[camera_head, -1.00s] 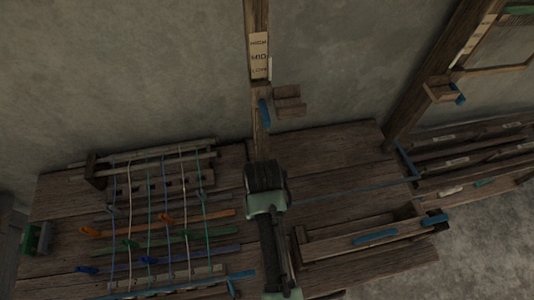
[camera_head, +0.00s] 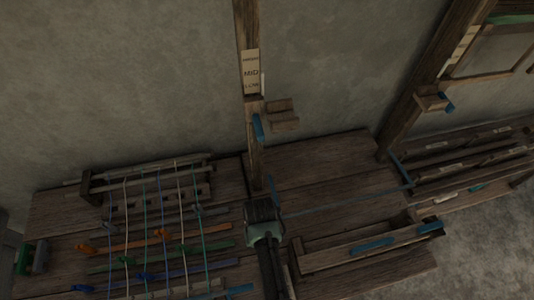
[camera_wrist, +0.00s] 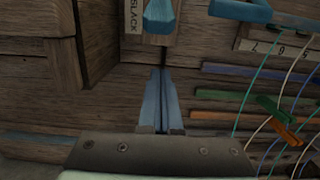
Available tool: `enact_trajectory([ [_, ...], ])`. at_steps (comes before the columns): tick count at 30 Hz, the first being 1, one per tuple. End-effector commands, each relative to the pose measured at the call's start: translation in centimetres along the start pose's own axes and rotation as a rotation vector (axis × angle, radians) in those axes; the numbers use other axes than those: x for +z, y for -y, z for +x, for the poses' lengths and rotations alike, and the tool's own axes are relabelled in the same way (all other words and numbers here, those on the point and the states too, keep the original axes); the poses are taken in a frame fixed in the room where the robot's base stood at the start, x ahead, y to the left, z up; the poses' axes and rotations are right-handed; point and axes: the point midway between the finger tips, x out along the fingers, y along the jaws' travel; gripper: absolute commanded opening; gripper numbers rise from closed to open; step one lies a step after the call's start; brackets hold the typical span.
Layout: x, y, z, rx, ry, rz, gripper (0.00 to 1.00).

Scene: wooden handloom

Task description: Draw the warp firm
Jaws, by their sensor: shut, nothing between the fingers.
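The warp (camera_head: 161,225) is a set of several coloured threads over the wooden loom frame, at left in the head view. Its threads also cross the right of the wrist view (camera_wrist: 280,95). In the wrist view my gripper (camera_wrist: 160,75) points up the picture, its narrow blue-grey fingers together and empty. Just beyond the fingertips is a blue handle (camera_wrist: 160,14), beside a label reading SLACK (camera_wrist: 133,16). A gap seems to lie between fingers and handle; I cannot judge its depth. In the head view my arm hides the fingertips.
A post with a HIGH, MID, LOW label (camera_head: 250,73) and a blue lever (camera_head: 258,127) rises behind the bench. Orange, green and blue bars (camera_head: 160,258) lie under the threads. A wooden trough (camera_head: 350,250) stands at right. The bench (camera_head: 325,165) behind it is mostly clear.

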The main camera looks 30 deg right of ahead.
Motion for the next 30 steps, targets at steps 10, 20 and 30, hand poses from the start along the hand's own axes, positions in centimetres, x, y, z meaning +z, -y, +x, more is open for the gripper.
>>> enact_trajectory([
  [10,3.2,-0.1,-0.2,0.0,0.0,0.001,0.0],
  [20,3.8,0.0,-0.2,0.0,-0.001,0.0,0.0],
  [30,3.2,0.2,-0.2,0.0,-0.016,0.0,0.0],
])
